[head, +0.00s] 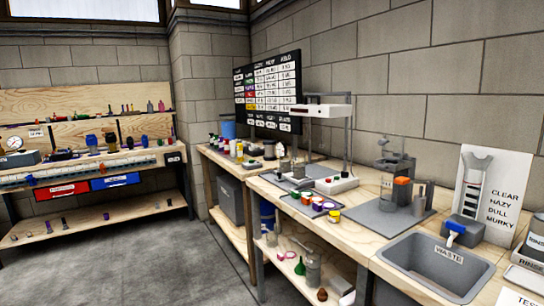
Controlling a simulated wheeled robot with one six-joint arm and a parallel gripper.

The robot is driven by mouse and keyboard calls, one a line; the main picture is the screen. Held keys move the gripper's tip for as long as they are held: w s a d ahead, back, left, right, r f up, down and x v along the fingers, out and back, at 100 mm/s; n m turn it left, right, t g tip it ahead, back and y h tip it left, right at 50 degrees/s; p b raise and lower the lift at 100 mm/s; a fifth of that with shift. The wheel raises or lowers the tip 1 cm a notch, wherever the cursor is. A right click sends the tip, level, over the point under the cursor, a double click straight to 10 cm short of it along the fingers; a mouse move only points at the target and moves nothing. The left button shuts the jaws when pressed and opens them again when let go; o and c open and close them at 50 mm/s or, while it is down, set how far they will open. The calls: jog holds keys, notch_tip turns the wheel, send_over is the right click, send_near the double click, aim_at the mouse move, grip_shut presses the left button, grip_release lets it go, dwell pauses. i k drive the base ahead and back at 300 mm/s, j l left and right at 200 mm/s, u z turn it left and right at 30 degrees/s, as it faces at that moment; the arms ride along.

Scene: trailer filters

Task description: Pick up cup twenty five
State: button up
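I cannot make out any cup marked twenty five from here. Several small, brightly coloured cup-like items stand on and around a dark tray on the right bench. One is yellow with a red top (334,216), at the tray's right end, and one is orange (307,198). Any numbers on them are too small to read. Metal-grey cylinders (419,205) stand further right on a grey mat. My gripper is not in view.
The right wooden bench carries a white-topped stand (322,110), a grey mat (380,219) and a sink marked WASTE (436,262). A lower shelf holds bottles (312,271). A second workbench (100,166) stands at the left. The grey floor (150,265) between them is clear.

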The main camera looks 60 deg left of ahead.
aim_at(334, 210)
jog(key=j+u, duration=0.1)
jog(key=j, duration=1.45)
jog(key=j+u, duration=0.15)
jog(key=j, duration=0.6)
jog(key=i+j+u, duration=0.1)
jog(key=j, duration=0.65)
jog(key=i+j+u, duration=0.1)
jog(key=j, duration=0.65)
